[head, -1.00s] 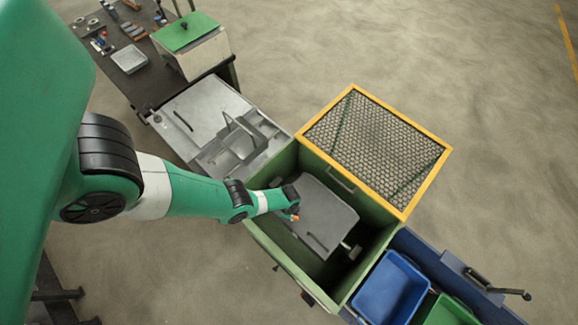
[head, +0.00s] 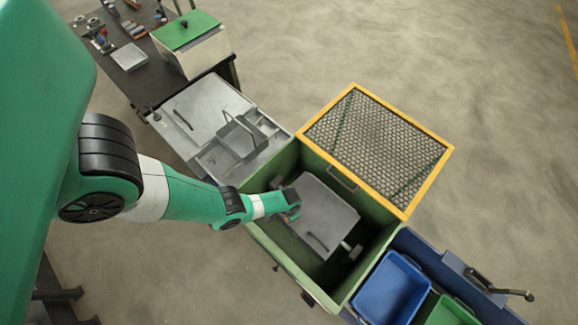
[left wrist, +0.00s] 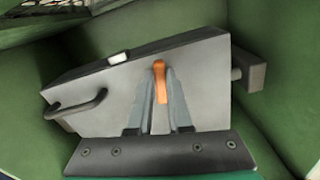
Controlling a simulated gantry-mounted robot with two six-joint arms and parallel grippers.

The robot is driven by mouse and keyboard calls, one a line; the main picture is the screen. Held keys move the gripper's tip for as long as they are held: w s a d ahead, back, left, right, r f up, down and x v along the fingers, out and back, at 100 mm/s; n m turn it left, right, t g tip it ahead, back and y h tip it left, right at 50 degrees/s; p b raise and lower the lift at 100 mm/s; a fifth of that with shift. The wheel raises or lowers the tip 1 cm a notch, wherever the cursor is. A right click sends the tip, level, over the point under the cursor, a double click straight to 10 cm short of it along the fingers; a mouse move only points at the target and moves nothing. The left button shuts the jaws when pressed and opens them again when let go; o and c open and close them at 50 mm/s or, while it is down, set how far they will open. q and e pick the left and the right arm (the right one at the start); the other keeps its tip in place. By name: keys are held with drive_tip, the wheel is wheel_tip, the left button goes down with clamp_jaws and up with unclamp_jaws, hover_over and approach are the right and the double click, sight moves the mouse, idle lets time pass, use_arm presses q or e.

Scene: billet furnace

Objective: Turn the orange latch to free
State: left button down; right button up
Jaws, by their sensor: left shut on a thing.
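The orange latch (left wrist: 160,82) shows in the left wrist view, upright between the two fingers of my left gripper (left wrist: 158,88). The fingers are shut on it. The latch sits in front of a grey box-like furnace body (left wrist: 205,85) with a dark handle (left wrist: 82,108) on its left side. In the head view my left gripper (head: 293,204) reaches into the green bin at the left edge of the grey body (head: 322,215); the latch is hidden there. My right gripper is not in view.
The green bin's walls (head: 262,232) surround the grey body closely. A yellow-framed mesh cover (head: 408,212) stands at the back right. A grey bench plate (head: 200,105) lies to the left, and a blue tub (head: 393,290) at the lower right.

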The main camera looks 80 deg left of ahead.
use_arm(q)
drive_tip(key=shift+d+n, duration=0.1)
drive_tip(key=shift+n, duration=1)
drive_tip(key=c, duration=0.8)
unclamp_jaws()
drive_tip(key=shift+w, duration=0.1)
drive_tip(key=shift+c, duration=0.2)
drive_tip(key=shift+r, duration=0.1)
